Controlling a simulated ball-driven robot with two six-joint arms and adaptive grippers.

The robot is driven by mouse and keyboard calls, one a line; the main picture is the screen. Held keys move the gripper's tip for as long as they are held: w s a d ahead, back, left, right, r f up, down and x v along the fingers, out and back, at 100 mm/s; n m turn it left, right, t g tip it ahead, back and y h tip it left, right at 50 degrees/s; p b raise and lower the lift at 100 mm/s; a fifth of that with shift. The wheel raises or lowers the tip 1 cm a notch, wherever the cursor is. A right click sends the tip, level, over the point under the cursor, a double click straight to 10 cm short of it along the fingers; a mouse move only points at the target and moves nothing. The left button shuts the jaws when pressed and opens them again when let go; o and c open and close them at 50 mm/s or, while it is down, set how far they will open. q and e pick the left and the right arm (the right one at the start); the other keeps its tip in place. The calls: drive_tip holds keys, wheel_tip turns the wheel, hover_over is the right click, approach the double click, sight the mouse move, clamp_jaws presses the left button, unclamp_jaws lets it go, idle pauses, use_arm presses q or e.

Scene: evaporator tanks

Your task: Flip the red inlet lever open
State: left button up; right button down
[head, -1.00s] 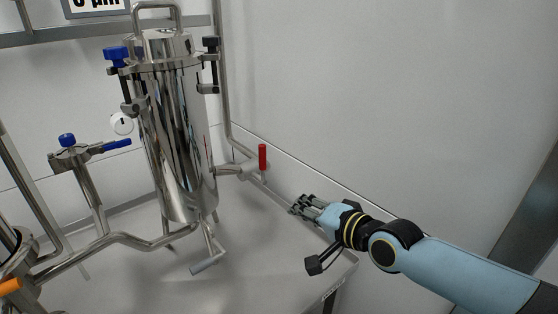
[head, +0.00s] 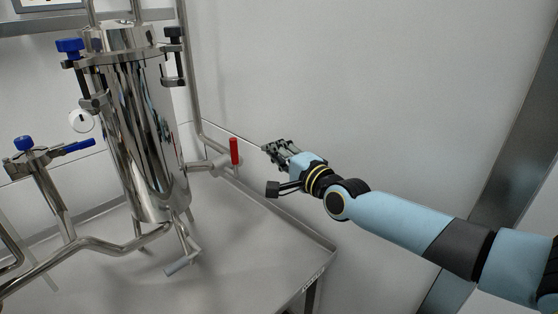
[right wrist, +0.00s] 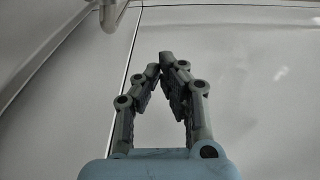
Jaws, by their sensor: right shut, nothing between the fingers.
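The red inlet lever (head: 234,151) stands upright on the pipe fitting (head: 208,164) at the right side of the steel tank (head: 143,130). My right gripper (head: 268,149) is to the right of the lever, at about its height in the picture, with a gap between them. Its fingers are closed together and empty; the right wrist view shows the fingertips (right wrist: 161,63) meeting. The red lever does not show in the right wrist view. My left gripper is not in view.
The tank stands on a grey table (head: 240,240). A blue-handled valve (head: 65,147) is at the left, and a grey-handled outlet (head: 183,264) is below the tank. A vertical pipe (head: 190,70) runs behind the lever. The wall (head: 380,90) behind my right arm is bare.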

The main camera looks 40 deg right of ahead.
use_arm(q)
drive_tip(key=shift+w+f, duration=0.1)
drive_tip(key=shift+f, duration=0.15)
use_arm(e)
drive_tip(key=w+a, duration=0.1)
drive_tip(key=w, duration=0.1)
drive_tip(key=w+a, duration=0.2)
drive_tip(key=shift+w+a, duration=0.15)
drive_tip(key=shift+a, duration=0.15)
